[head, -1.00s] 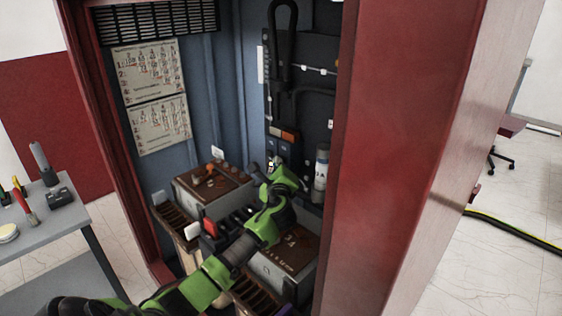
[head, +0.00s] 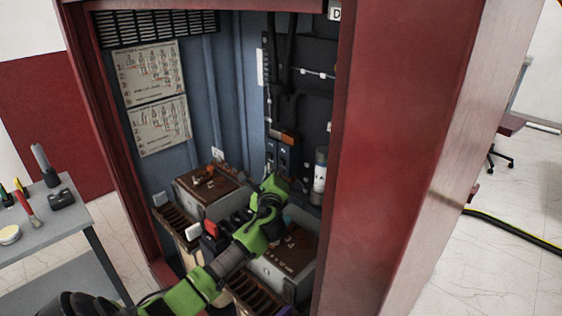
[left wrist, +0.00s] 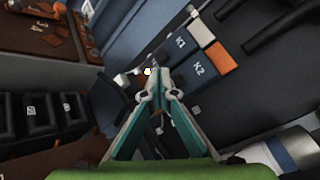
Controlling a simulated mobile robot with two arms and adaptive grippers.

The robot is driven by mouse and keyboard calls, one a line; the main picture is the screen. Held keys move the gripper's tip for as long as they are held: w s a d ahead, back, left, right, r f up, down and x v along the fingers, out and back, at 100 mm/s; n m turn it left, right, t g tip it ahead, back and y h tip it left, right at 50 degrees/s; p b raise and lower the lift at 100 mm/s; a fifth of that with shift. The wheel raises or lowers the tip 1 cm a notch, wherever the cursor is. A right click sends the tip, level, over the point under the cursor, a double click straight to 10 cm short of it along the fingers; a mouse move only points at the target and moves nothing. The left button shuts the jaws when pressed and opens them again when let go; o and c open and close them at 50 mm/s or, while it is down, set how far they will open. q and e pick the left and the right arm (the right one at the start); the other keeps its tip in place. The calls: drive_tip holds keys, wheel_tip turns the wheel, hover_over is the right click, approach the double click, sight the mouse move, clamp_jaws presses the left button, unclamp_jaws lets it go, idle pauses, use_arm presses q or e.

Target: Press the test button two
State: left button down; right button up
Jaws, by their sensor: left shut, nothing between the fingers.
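My left gripper (head: 272,182) reaches into the open cabinet, low in front of the dark panel at the back right. In the left wrist view its fingers (left wrist: 153,80) are shut and empty. Their tips are close to a small white and orange part just ahead of them; I cannot tell whether they touch. Dark blocks marked K1 (left wrist: 181,42) and K2 (left wrist: 199,69) lie just beyond and to the right of the tips. No button clearly marked as test button two can be made out. My right gripper is not in view.
Brown-topped boxes (head: 213,186) stand in the cabinet around my arm. A white cylinder (head: 320,172) stands right of the gripper. The cabinet's red side wall (head: 405,150) bounds the right. A grey table (head: 75,217) with tools stands at the left.

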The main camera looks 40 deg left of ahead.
use_arm(q)
drive_tip(key=s+p, duration=0.1)
drive_tip(key=s, duration=0.2)
drive_tip(key=shift+s+a, duration=0.1)
drive_tip(key=shift+s, duration=0.15)
idle(0.8)
